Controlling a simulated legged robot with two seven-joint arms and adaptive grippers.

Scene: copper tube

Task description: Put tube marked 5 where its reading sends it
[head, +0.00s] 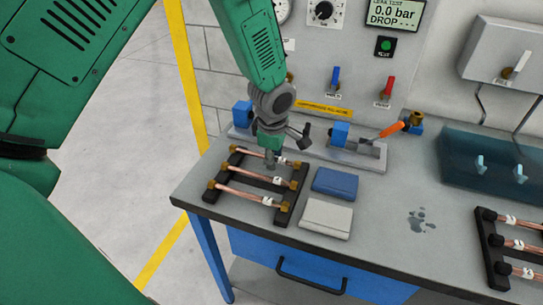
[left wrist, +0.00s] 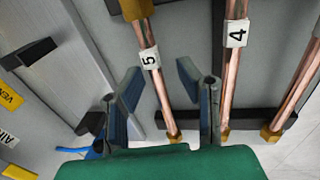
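The tube marked 5 (left wrist: 154,75) is copper with brass ends and a white tag. It lies in the left black rack (head: 228,199), apparently as the back tube (head: 242,152). The tube marked 4 (left wrist: 232,65) lies beside it. My left gripper (head: 270,162) is over the back of this rack, pointing down. In the left wrist view its fingers (left wrist: 165,100) are apart, with tube 5 running between them. Contact with the tube cannot be told. The display (head: 394,15) reads "LEAK TEST 0.0 bar DROP", with no clear drop figure. My right gripper is not in view.
A test fixture (head: 350,155) with blue blocks and an orange-handled clamp (head: 391,129) stands behind the rack. Blue (head: 335,182) and grey (head: 326,217) pads lie right of the rack. A wet patch (head: 420,220), a translucent blue bin (head: 465,160) and another tube rack (head: 490,250) are farther right.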

